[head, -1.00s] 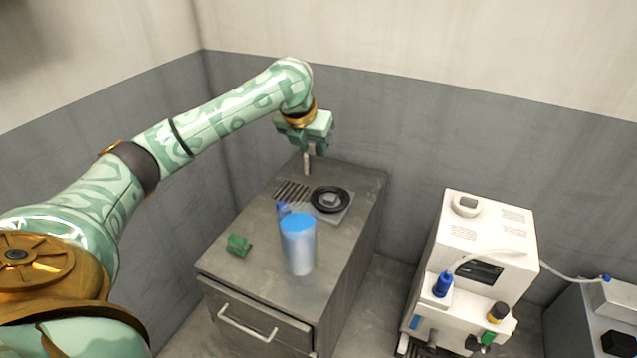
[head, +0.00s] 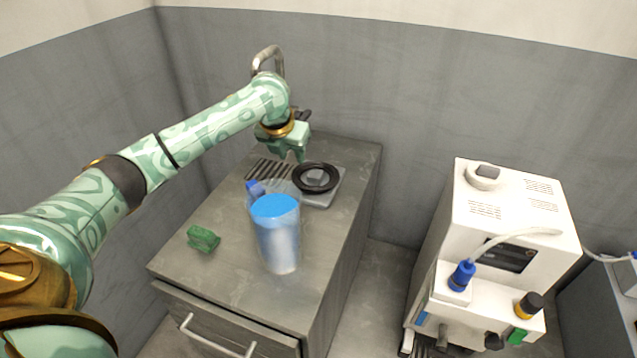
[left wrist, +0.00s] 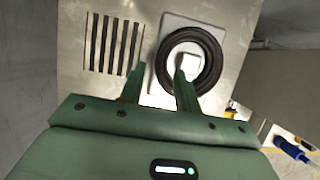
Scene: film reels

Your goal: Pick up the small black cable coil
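The small black cable coil (head: 318,190) lies flat on a light grey square plate (head: 320,203) on top of the grey cabinet. It also shows in the left wrist view (left wrist: 213,62), with a pale block inside its ring. My left gripper (head: 290,156) is just beyond and to the left of the coil in the head view, pointing down. In the left wrist view its two green fingers (left wrist: 159,76) are apart and empty. The right finger overlaps the coil's opening and the left one lies outside the ring; their height above it is unclear. My right gripper is not in view.
A blue-topped translucent cylinder (head: 281,244) stands near the coil, with a small blue item (head: 254,188) beside it. A green lump (head: 203,239) lies at the front left. A curved metal pipe (head: 268,52) rises behind my arm. A white machine (head: 515,215) stands to the right.

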